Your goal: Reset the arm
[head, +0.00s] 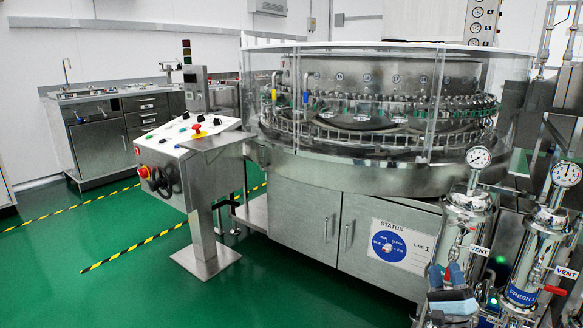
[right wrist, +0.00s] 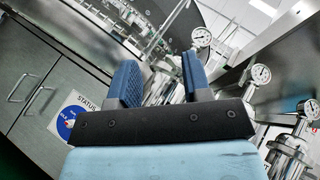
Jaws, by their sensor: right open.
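My right gripper (head: 455,278) shows at the lower right of the head view, in front of the steel filter housing with the VENT label. In the right wrist view its two blue-padded fingers (right wrist: 160,80) stand apart with nothing between them. Behind the fingers are blurred steel pipes and pressure gauges (right wrist: 201,37). I cannot tell the exact gap between the gripper and the housing. My left gripper does not show in either view.
The rotary washer (head: 370,180) with clear guards fills the middle. A control console (head: 190,140) on a pedestal stands left of it. Filter housings (head: 467,218) with gauges (head: 478,157) crowd the right. A sink counter (head: 100,140) is at the back left. Green floor (head: 130,290) is clear at the front left.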

